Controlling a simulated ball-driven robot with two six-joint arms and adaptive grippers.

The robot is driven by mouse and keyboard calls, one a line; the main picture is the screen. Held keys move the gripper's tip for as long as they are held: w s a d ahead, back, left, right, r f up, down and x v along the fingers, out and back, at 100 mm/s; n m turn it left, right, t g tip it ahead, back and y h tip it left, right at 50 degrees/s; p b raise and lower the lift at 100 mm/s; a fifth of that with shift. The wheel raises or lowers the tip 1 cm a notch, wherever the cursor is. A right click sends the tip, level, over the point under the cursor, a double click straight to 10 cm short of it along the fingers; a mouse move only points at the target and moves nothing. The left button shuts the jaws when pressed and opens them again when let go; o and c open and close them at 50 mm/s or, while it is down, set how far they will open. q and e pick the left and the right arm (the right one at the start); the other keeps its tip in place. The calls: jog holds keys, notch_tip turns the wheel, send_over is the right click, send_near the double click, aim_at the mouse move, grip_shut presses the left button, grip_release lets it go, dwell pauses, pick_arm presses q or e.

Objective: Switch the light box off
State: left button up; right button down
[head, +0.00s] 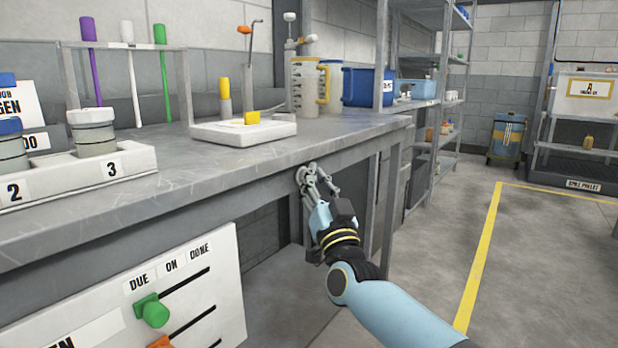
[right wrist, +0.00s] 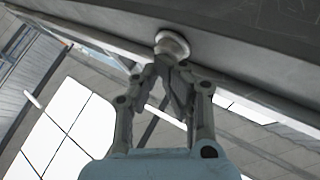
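A flat white box (head: 243,131) that looks like the light box lies on the grey bench, with a yellow piece (head: 251,118) on top. I cannot tell whether it is lit. A round pale knob (right wrist: 172,45) sits under the bench's front edge in the right wrist view. It also shows in the head view (head: 301,176), below and right of the white box. My right gripper (head: 317,178) is at the knob. Its fingers (right wrist: 177,72) are drawn together, tips at or touching the knob, not around it. My left gripper is out of view.
The bench top (head: 200,165) overhangs the gripper. A jug (head: 303,85) and blue bin (head: 365,87) stand behind. A slider board (head: 190,290) is below the bench. The floor right of my arm is clear.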

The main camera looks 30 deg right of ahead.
jog(key=shift+s+d+r, duration=0.1)
jog(key=shift+s, duration=0.2)
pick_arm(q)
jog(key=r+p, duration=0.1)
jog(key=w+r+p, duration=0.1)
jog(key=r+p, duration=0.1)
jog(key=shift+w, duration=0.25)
pick_arm(e)
jog(key=s, duration=0.1)
jog(key=s+d, duration=0.1)
jog(key=s, duration=0.1)
jog(key=s+d, duration=0.1)
jog(key=s, duration=0.1)
jog(key=shift+d, duration=0.1)
